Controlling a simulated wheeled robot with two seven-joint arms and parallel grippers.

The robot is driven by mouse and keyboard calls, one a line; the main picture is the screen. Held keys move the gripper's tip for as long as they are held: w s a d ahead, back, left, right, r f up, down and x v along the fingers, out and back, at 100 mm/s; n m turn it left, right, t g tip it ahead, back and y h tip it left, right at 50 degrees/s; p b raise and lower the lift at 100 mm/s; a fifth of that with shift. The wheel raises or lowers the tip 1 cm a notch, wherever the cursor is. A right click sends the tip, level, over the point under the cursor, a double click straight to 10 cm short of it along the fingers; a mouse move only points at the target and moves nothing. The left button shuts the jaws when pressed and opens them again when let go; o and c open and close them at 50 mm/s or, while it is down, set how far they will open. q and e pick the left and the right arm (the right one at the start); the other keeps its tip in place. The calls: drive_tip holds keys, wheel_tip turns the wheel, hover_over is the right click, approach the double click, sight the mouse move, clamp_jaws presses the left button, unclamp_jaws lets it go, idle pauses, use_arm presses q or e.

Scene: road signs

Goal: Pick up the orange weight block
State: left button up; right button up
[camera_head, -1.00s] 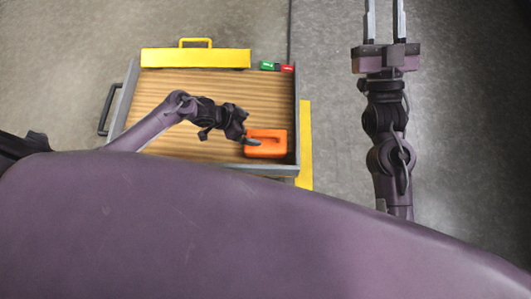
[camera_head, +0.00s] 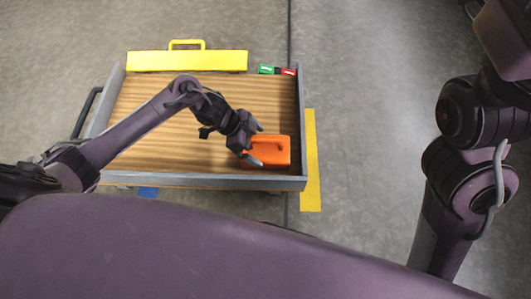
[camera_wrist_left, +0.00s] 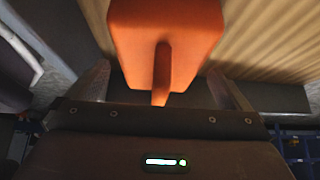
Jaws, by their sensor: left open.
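The orange weight block (camera_head: 271,152) sits at the near right corner of the wooden cart top (camera_head: 180,110). It has a raised handle on top. My left gripper (camera_head: 254,145) is at the block's left side, its fingers open. In the left wrist view the orange block (camera_wrist_left: 165,25) fills the top middle, with its handle pointing toward the palm. The open fingers stand on either side of the handle, apart from it. My right arm shows at the right edge, but its fingers are out of frame.
A yellow toolbox-like case (camera_head: 187,61) with a handle lies along the cart's far edge. Small green (camera_head: 266,69) and red (camera_head: 288,71) pieces are at the far right corner. A yellow strip (camera_head: 310,160) is on the floor to the right.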

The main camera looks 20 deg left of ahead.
sight(263, 147)
use_arm(q)
drive_tip(key=b+x, duration=0.1)
drive_tip(key=x, duration=0.2)
drive_tip(key=shift+w+d+f+b, duration=0.15)
drive_tip(key=shift+f+b, duration=0.1)
drive_tip(key=shift+b, duration=0.15)
drive_tip(key=c, duration=1.4)
drive_tip(key=shift+o, duration=0.2)
drive_tip(key=shift+r, duration=0.2)
